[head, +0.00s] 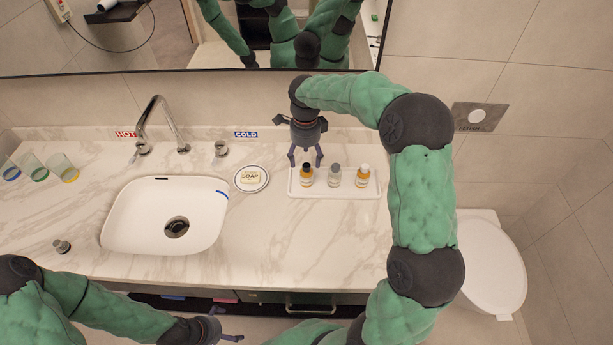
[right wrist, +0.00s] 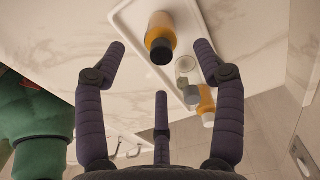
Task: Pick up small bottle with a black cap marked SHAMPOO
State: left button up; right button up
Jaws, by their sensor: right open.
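A small bottle with a black cap (head: 306,177) and amber contents stands at the left end of a white tray (head: 338,194) on the counter. Its label is too small to read. In the right wrist view the black-capped bottle (right wrist: 161,35) is at the top, beyond the spread fingers. My right gripper (head: 305,160) is open and empty, pointing down just behind and above this bottle. A clear bottle with a grey cap (head: 334,177) and an amber bottle with a white cap (head: 362,177) stand to its right. My left gripper (head: 230,325) is open and empty, low in front of the counter.
A soap dish (head: 265,183) lies left of the tray. Further left are the sink (head: 120,235), the tap (head: 150,115) and several glasses (head: 35,167). The mirror (head: 120,60) is behind. The counter in front of the tray is clear.

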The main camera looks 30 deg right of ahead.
aim_at(306, 165)
notch_tip(306, 165, down, 5)
jog(key=shift+r+b, duration=0.1)
jog(key=shift+b, duration=0.45)
notch_tip(306, 165, down, 5)
jog(key=shift+d+f+b, duration=0.1)
jog(key=shift+d+b, duration=0.05)
jog(key=shift+b, duration=0.7)
jog(key=c, duration=1.3)
